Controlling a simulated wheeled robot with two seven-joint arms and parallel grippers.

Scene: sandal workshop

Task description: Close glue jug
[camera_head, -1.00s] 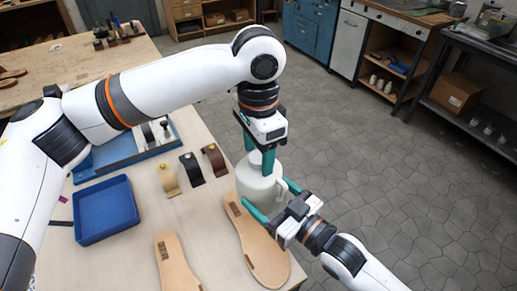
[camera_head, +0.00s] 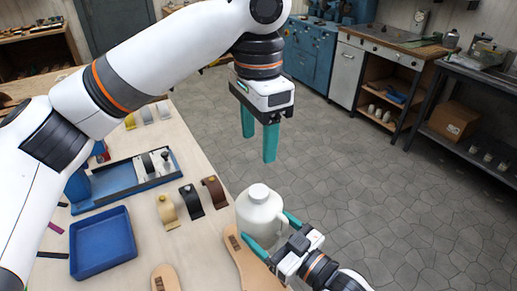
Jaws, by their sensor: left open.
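The white glue jug (camera_head: 259,222) stands upright at the right edge of the workbench, with a white cap (camera_head: 258,192) seated on its neck. My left gripper (camera_head: 257,150) hangs above and behind the jug in the view, with its teal fingers apart and nothing between them. My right gripper (camera_head: 274,230) reaches in from the lower right. Its teal fingers lie on either side of the jug's lower body, by the handle, and look shut on it. The contact at the far finger is partly hidden.
Sandal soles (camera_head: 243,262) lie in front of the jug. Several straps (camera_head: 191,202), a blue tray (camera_head: 103,262) and a blue rack (camera_head: 128,180) stand to the left. Open floor (camera_head: 380,190) lies right of the bench.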

